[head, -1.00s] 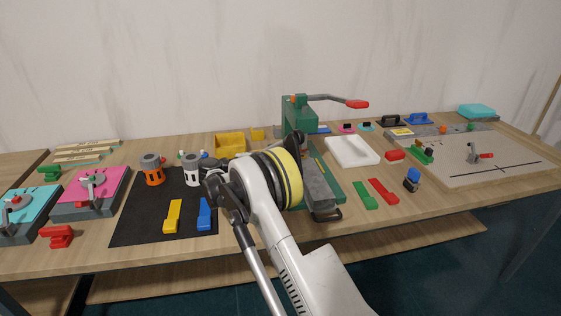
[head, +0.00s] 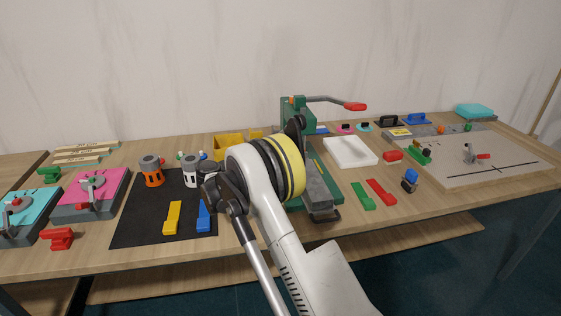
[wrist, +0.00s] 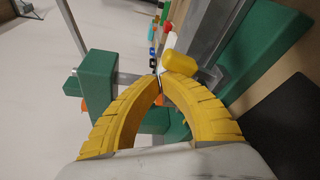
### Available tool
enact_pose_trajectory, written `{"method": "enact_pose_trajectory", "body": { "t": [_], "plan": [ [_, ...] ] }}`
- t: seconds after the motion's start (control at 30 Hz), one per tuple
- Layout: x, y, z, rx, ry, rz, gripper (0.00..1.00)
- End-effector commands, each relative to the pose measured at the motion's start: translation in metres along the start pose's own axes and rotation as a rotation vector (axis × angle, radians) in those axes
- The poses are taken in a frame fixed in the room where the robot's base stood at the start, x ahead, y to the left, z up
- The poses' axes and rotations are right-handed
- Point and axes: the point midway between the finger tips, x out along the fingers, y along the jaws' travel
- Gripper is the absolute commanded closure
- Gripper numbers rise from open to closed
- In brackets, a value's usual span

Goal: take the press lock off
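The green press (head: 292,108) stands at the back middle of the table, its lever ending in a red handle (head: 355,106). In the wrist view, green press parts (wrist: 98,82) lie left of and behind my fingers. A small rounded yellow piece (wrist: 180,63), which looks like the press lock, sits at my fingertips. My gripper (wrist: 159,77) has two ribbed yellow fingers. Their tips come together and seem to pinch a thin part beside the yellow piece; the exact contact is too small to see. In the head view my arm hides the fingers and the lock.
A white tray (head: 350,151) and green (head: 363,195) and red (head: 381,191) bars lie right of the press. A yellow bin (head: 229,143) is behind my arm. A black mat (head: 140,222) with cylinders and bars lies left. Bare table shows at the right front.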

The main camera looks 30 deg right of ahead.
Motion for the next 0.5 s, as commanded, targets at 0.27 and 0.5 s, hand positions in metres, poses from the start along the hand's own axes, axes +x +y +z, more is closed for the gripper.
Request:
{"method": "enact_pose_trajectory", "body": {
  "t": [0.27,0.5],
  "plan": [
    [-0.005,-0.005,0.014,0.000,0.000,0.000,1.00],
    [-0.008,-0.009,0.022,0.000,-0.001,-0.001,1.00]
  ]
}}
